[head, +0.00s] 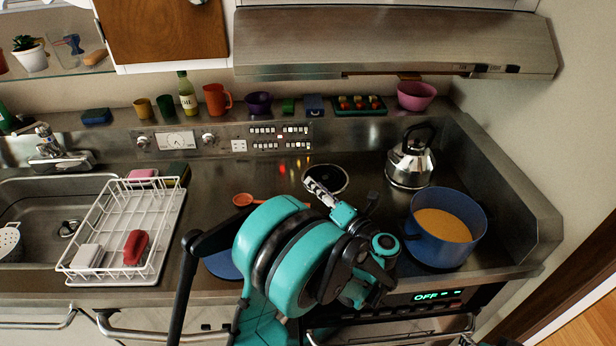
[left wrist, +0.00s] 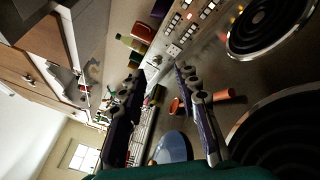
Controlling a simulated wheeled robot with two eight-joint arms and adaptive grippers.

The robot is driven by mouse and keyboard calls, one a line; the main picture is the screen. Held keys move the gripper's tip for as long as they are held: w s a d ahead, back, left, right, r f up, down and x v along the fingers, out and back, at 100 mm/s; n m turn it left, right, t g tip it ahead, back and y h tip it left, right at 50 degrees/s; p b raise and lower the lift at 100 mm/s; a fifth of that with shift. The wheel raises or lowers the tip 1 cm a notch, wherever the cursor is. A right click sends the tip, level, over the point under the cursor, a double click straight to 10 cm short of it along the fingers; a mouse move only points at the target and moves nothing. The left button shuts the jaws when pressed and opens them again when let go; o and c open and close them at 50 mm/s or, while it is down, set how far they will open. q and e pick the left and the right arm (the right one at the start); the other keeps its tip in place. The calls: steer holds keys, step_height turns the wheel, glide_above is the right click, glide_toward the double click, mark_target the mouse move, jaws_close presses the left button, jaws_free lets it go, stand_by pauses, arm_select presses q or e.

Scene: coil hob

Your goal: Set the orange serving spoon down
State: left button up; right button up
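The orange serving spoon (head: 243,199) lies on the steel counter left of the coils in the head view. Its bowl is at the left, and my left arm hides part of the handle. In the left wrist view the spoon (left wrist: 226,95) shows behind one finger, with its bowl and handle end on either side of that finger. My left gripper (head: 341,191) is over the counter just right of the spoon. In the left wrist view its fingers (left wrist: 160,73) are spread, with nothing gripped between them. My right gripper is not in view.
A blue pot (head: 417,243) of orange-yellow food stands at the right, with a kettle (head: 410,166) behind it. A dish rack (head: 72,268) is at the left. A blue disc (head: 220,266) lies near the front edge, partly behind my arm. A range hood (head: 390,43) overhangs the back.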

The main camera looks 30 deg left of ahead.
arm_select(q)
steer(key=w+d+r+m+t+h, duration=0.2)
steer(key=r+m+t, duration=0.2)
steer(key=r+m, duration=0.15)
steer(key=w+d+r+m+t+h, duration=0.1)
steer(key=w+d+r+m+t, duration=0.2)
steer(key=r, duration=0.4)
steer(key=s+d+r+m+t+h, duration=0.2)
steer(key=d+r+m+t+h, duration=0.4)
steer(key=m+h, duration=0.55)
steer(key=s+d+f+m+g+h, duration=0.45)
steer(key=s+f+m+g, duration=0.45)
steer(key=f+m, duration=0.45)
steer(key=s+a+f+m+g+y, duration=0.1)
steer(key=s+a+f+m+g, duration=0.1)
steer(key=s+f, duration=0.3)
steer(key=s+a+f+m+g+y, duration=0.2)
steer(key=s+f, duration=0.3)
steer(key=s, duration=0.5)
steer(key=shift+a+m+g, duration=0.45)
steer(key=shift+a+g, duration=0.25)
steer(key=shift+a, duration=0.1)
